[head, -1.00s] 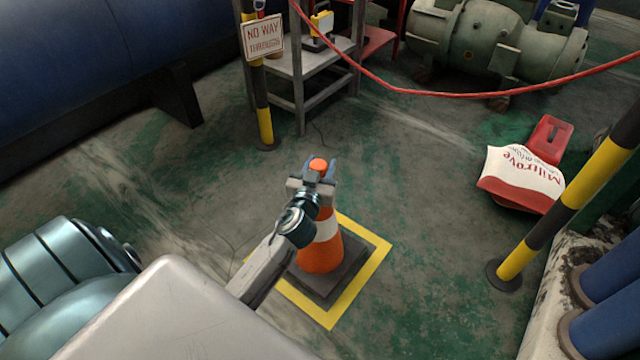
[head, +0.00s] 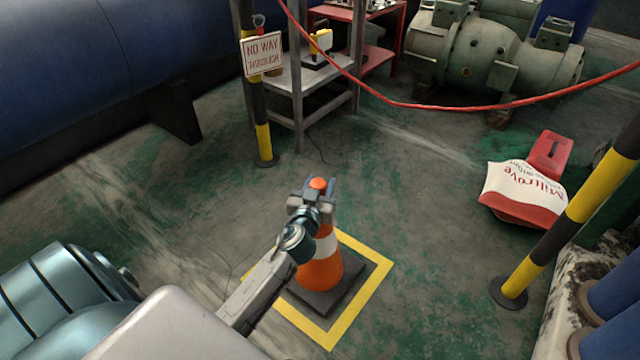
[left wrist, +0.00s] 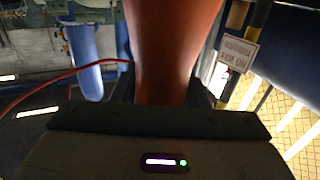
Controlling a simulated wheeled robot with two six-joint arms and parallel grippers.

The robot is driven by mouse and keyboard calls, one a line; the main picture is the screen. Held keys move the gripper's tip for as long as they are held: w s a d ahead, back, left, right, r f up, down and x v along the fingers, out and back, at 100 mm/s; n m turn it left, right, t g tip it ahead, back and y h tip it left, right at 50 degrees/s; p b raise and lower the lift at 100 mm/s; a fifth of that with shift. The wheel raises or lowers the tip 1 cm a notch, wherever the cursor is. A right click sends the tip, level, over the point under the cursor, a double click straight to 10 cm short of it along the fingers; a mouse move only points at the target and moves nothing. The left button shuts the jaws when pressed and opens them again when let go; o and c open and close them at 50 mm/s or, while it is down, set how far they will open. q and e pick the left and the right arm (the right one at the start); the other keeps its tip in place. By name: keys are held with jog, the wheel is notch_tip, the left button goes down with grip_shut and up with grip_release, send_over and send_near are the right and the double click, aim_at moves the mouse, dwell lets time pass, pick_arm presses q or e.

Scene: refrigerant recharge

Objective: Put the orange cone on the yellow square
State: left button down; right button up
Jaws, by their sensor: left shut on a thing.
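The orange cone (head: 322,270) with a white band and a dark square base stands upright, its base within the yellow square outline (head: 372,290) painted on the floor. I cannot tell whether the base touches the floor. My left gripper (head: 316,188) is shut on the cone near its orange tip, which shows between the fingers. In the left wrist view the cone's orange body (left wrist: 172,50) fills the middle. The left part of the square is partly hidden behind my arm. My right gripper is not in view.
A black-and-yellow post (head: 262,130) with a "NO WAY THROUGH" sign (head: 262,54) stands behind, and another post (head: 570,215) at right. A red rope (head: 450,106) crosses the back. Floor around the square is clear.

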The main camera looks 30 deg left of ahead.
pick_arm(q)
jog(key=shift+r, duration=0.1)
jog(key=c, duration=0.8)
grip_release()
jog(key=shift+c, duration=0.2)
